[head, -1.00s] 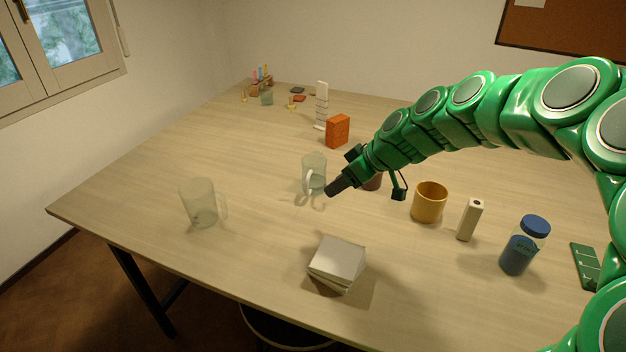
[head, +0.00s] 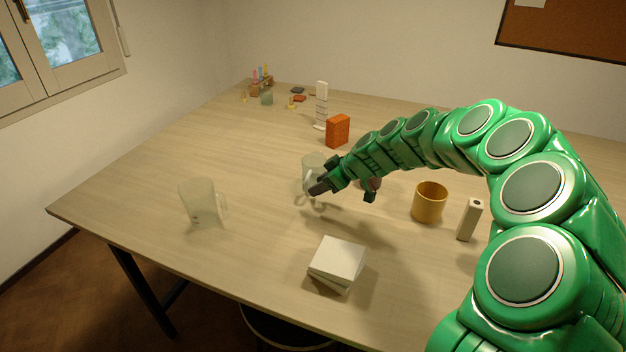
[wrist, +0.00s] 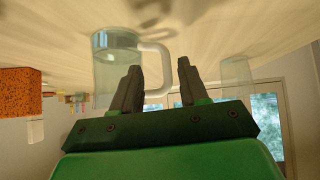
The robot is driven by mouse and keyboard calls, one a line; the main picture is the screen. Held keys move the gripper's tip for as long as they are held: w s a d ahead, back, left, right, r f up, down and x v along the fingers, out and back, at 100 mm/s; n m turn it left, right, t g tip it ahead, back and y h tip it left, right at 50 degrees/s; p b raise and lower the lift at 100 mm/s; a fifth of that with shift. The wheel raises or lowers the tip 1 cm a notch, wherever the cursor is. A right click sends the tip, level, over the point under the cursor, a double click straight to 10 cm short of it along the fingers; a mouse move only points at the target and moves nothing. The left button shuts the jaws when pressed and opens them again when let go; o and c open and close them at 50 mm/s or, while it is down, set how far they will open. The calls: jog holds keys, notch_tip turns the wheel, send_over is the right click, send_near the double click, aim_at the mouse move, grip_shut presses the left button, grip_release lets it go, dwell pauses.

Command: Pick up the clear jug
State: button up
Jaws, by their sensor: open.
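Two clear vessels with handles stand upright on the table. A clear jug (head: 314,163) with a pale greenish tint and a white handle is near the middle, partly hidden by my gripper (head: 314,190). It also shows in the wrist view (wrist: 112,62). There its handle (wrist: 167,70) appears between my two open fingertips (wrist: 158,66); whether they touch it I cannot tell. The other, a taller clear vessel (head: 197,203) with a clear handle on its right, stands at the left, apart from my gripper. It shows faintly in the wrist view (wrist: 237,72).
A yellow mug (head: 429,203) and a pale upright block (head: 469,220) stand right. White stacked tiles (head: 337,259) lie in front. An orange box (head: 337,131) is behind.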

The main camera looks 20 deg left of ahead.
aim_at(307, 185)
jog(key=a, duration=0.1)
jog(key=a+f, duration=0.1)
jog(key=a, duration=0.1)
jog(key=shift+a+f, duration=0.3)
jog(key=shift+f, duration=0.1)
jog(key=shift+a+f, duration=0.35)
grip_shut()
